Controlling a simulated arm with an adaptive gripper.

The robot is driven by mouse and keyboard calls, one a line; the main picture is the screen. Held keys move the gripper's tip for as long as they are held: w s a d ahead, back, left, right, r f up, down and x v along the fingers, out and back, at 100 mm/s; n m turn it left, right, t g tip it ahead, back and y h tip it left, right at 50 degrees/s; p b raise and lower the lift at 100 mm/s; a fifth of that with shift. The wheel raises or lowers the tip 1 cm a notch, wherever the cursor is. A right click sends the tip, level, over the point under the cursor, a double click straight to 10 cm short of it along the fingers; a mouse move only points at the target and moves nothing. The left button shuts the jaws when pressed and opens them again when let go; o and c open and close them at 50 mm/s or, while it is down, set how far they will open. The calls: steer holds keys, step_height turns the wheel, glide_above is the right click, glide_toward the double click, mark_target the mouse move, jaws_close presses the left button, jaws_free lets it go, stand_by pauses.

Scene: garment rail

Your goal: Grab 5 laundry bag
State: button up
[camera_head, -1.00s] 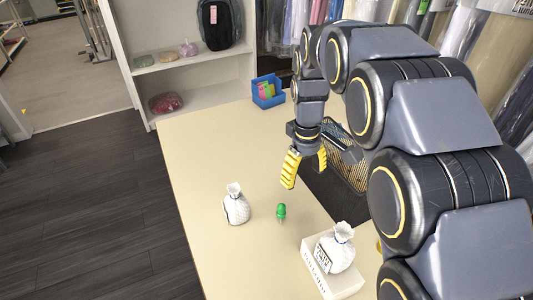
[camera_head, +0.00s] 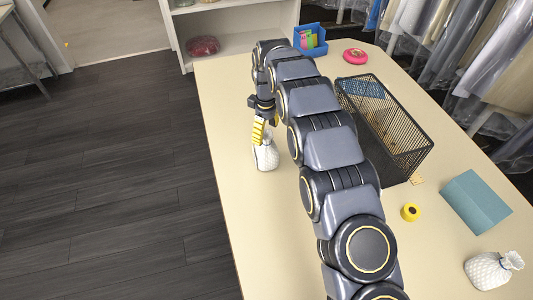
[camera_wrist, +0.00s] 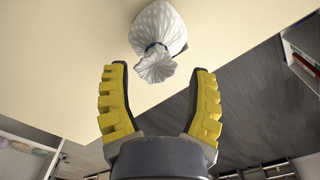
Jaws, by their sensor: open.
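A white patterned laundry bag (camera_head: 266,156), tied with a dark band at its neck, stands on the table near its left edge. My gripper (camera_head: 267,127) is open just above it, and one yellow finger overlaps the bag's top in the head view. In the wrist view the bag (camera_wrist: 158,30) lies ahead of the open gripper (camera_wrist: 160,72), its gathered top between the fingertip lines. I see no contact with the fingers. A second white laundry bag (camera_head: 489,271) lies at the table's lower right corner. My arm hides the middle of the table.
A black wire basket (camera_head: 405,125) stands right of my arm. A blue bin (camera_head: 310,42) and a pink ring (camera_head: 355,56) are at the far end. The left table edge is clear.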

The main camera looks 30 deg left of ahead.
mark_target(267, 135)
step_height(267, 135, down, 4)
steer(key=shift+w+f, duration=0.1)
steer(key=shift+w, duration=0.05)
jaws_close()
stand_by(0.4)
